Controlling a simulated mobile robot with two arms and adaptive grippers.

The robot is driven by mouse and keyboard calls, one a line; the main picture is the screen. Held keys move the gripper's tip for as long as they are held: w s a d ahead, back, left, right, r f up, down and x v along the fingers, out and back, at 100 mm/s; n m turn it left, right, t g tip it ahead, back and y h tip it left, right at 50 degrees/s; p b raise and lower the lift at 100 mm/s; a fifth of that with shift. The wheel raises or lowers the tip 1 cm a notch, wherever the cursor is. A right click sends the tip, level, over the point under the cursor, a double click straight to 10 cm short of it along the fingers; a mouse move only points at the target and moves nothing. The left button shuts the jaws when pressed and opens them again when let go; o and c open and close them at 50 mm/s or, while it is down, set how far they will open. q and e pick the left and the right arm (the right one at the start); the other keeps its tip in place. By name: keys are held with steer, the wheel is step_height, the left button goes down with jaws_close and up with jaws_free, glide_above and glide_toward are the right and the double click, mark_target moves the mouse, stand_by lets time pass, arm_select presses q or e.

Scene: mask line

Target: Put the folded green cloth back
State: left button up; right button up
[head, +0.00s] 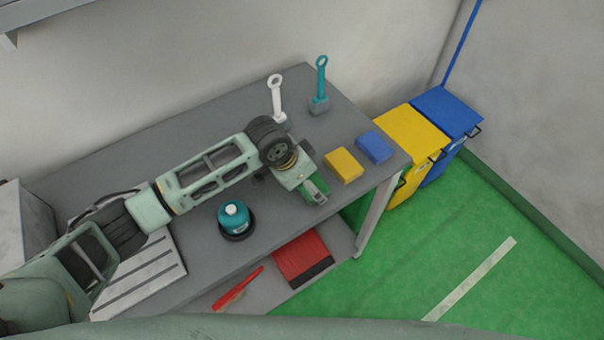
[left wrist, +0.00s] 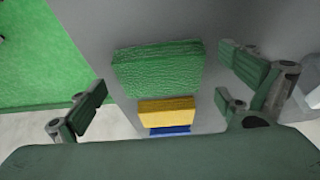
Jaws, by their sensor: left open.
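The folded green cloth (left wrist: 158,68) lies flat on the grey table, in line with a folded yellow cloth (left wrist: 167,112) and a folded blue cloth (left wrist: 170,131). In the head view the green cloth (head: 318,184) is mostly hidden under my left gripper (head: 311,190), near the table's front right edge. In the left wrist view my left gripper (left wrist: 165,85) is open, its fingers spread on both sides of the green cloth with gaps. I cannot tell how far above the table the fingertips are. My right gripper is not in view.
The yellow cloth (head: 343,165) and blue cloth (head: 375,147) lie right of my gripper. A white brush (head: 276,95) and a teal brush (head: 321,80) stand behind. A teal canister (head: 235,217) stands left. Yellow (head: 412,135) and blue (head: 446,110) bins stand past the table's right end.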

arm_select(q)
steer(key=b+v, duration=0.1)
steer(key=v, duration=1.1)
steer(key=shift+b, duration=0.3)
steer(key=shift+d, duration=0.1)
